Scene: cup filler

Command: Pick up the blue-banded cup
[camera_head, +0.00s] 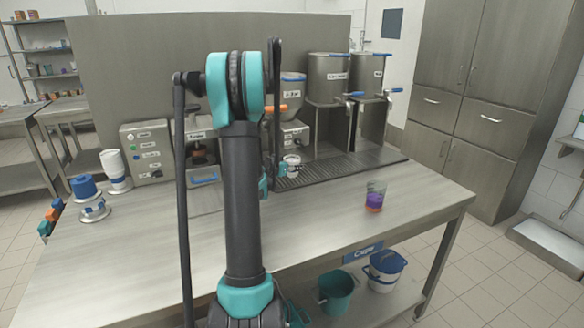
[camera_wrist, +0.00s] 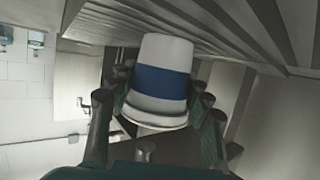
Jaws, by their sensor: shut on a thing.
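The blue-banded cup (camera_wrist: 162,85) is white with one broad blue band and fills the middle of the wrist view. My gripper (camera_wrist: 160,92) has its dark fingers on both sides of the cup, shut on it. In the head view a small white cup (camera_head: 292,160) shows at the drip tray, just right of my arm, with teal finger parts of my gripper (camera_head: 281,170) beside it. My arm hides much of the gripper there. I cannot tell whether the cup touches the surface beneath it.
The ribbed drip tray (camera_head: 340,165) lies before the dispensers (camera_head: 328,78). A clear cup with purple contents (camera_head: 375,197) stands on the counter at right. A white cup stack (camera_head: 114,168) and a blue-topped item (camera_head: 86,190) stand at left. The front middle counter is clear.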

